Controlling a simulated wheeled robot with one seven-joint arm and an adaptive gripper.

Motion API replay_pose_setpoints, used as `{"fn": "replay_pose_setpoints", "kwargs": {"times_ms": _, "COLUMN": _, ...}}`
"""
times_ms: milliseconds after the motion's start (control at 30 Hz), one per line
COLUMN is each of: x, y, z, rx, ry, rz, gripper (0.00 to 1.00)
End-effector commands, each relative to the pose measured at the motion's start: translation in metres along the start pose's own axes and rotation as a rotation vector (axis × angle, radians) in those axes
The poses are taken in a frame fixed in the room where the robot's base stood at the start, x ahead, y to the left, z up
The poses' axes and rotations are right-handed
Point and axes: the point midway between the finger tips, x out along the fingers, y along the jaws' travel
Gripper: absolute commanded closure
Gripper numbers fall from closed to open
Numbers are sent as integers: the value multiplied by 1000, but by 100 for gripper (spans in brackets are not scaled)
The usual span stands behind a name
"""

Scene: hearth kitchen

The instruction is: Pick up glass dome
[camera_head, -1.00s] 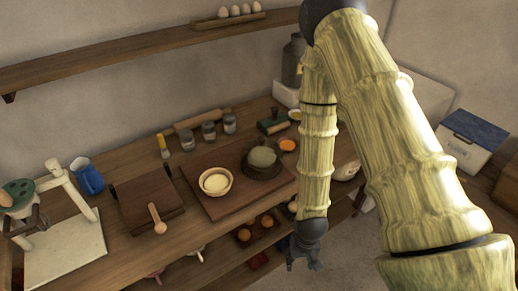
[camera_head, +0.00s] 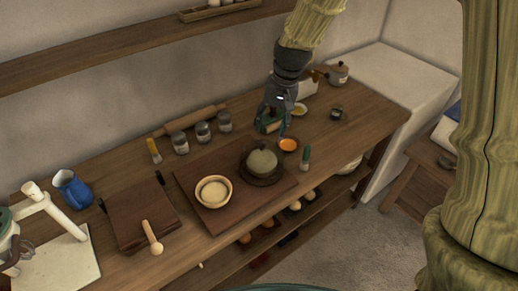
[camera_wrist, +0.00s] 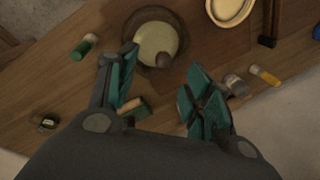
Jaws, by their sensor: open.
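The glass dome (camera_head: 262,162) is a rounded, grey-green cover with a small knob on top. It sits on a dark round wooden base (camera_head: 246,178) at the right part of the wooden board. In the wrist view the dome (camera_wrist: 155,40) shows from above, beyond and between the fingertips, with its knob toward me. My gripper (camera_head: 272,122) has teal fingers and hangs over the counter behind the dome, apart from it. In the wrist view my gripper (camera_wrist: 160,78) is open, with nothing held between its spread fingers.
A bowl of dough (camera_head: 213,191) shares the board (camera_head: 236,210) to the dome's left. Glass jars (camera_head: 203,132) and a rolling pin (camera_head: 194,119) lie behind.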

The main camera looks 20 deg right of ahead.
Motion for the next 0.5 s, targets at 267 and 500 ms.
{"fn": "replay_pose_setpoints", "kwargs": {"times_ms": 267, "x": -2, "y": -6, "z": -1, "rx": 5, "ry": -7, "rz": -8, "gripper": 49}}
{"fn": "replay_pose_setpoints", "kwargs": {"times_ms": 500, "x": 26, "y": -6, "z": -1, "rx": 4, "ry": -6, "rz": -8, "gripper": 49}}
